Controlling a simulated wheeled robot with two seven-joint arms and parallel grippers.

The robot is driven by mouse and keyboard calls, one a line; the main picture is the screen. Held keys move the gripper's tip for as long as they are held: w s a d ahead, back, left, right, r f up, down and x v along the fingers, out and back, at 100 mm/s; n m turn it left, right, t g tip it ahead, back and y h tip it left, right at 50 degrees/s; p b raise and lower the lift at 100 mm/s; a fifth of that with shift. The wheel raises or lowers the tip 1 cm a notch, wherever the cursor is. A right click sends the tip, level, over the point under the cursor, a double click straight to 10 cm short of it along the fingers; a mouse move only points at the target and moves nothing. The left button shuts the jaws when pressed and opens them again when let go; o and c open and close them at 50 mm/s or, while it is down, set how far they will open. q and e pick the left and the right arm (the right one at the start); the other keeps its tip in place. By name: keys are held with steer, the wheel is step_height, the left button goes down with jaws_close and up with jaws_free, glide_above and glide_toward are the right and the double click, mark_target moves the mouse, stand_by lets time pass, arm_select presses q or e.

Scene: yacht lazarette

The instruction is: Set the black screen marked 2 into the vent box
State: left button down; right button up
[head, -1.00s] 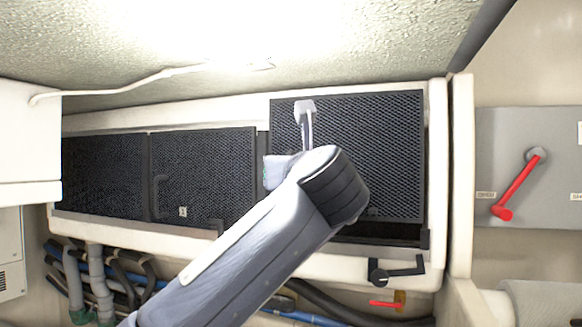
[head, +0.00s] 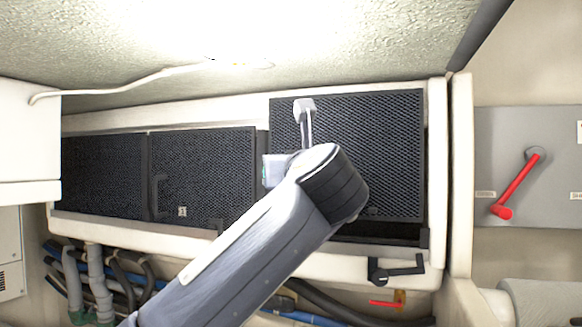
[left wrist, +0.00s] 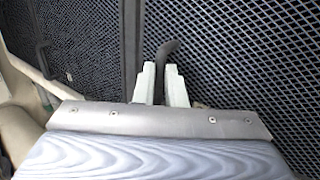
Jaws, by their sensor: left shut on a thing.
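The vent box is a long white frame (head: 436,150) with dark bays. A black mesh screen (head: 375,150) lies over its right bay, overlapping the back rim, with a dark gap along its front edge. Its number is not visible. My left gripper (left wrist: 159,75) is shut on the screen's black handle (left wrist: 167,55) in the left wrist view. In the head view, my arm hides the grip and part of the screen. A middle mesh screen (head: 215,170) sits in the box and bears a small white number label, hard to read. My right gripper is not in view.
Another mesh panel (head: 100,175) fills the left bay. A black latch (head: 397,270) is on the box's front right. Hoses (head: 95,280) run below the front edge. A grey panel with a red lever (head: 515,185) stands at right. A white cable (head: 130,85) runs along the back.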

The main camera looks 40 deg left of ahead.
arm_select(q)
steer(key=shift+f+b, duration=2.65)
steer(key=shift+b, duration=0.1)
stand_by(1.7)
steer(key=c, duration=1.4)
jaws_free()
steer(key=shift+d, duration=0.1)
steer(key=b+v, duration=0.1)
steer(key=v, duration=0.6)
steer(key=shift+s+d+b, duration=0.25)
steer(key=shift+s+b, duration=0.05)
steer(key=shift+b, duration=0.1)
